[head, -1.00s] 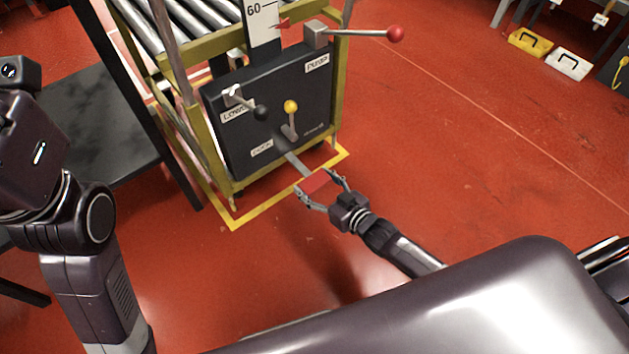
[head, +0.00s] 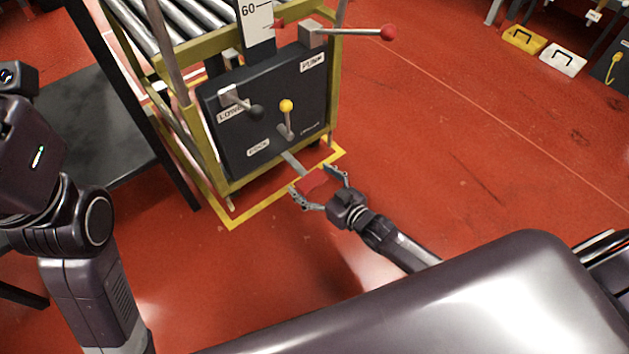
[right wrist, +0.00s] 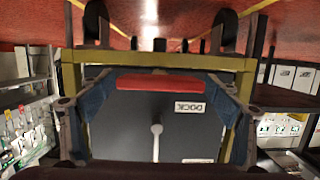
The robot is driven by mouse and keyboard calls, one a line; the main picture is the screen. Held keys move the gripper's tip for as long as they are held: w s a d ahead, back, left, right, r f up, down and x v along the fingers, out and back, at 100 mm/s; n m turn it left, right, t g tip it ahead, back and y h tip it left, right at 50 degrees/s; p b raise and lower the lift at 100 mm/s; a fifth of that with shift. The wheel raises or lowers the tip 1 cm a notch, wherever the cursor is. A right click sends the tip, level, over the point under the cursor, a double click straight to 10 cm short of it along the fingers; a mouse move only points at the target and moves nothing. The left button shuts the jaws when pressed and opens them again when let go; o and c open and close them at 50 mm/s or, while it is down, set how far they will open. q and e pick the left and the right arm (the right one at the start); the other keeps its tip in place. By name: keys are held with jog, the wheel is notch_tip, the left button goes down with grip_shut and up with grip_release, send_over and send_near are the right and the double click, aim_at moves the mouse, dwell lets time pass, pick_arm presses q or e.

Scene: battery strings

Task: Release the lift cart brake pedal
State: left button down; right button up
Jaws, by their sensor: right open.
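The lift cart (head: 215,187) has a dark front panel with a "DOCK" label. Its red brake pedal (head: 317,182) sticks out low at the front on a short grey bar (head: 293,162). My right gripper (head: 309,179) is open, with one finger on each side of the pedal. In the right wrist view the red pedal (right wrist: 158,83) lies across the gap between the blue-padded fingers of my right gripper (right wrist: 160,88). I cannot tell whether a finger touches it. Part of my left arm shows at the left, but its gripper is not visible.
The panel has a yellow-knobbed lever (head: 287,107), a black-knobbed lever (head: 254,111) and a red-knobbed pump handle (head: 387,32). A dark table (head: 122,150) stands left of the cart. Yellow tape (head: 260,212) marks the floor. Open red floor lies to the right.

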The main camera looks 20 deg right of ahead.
jog(key=v, duration=1.2)
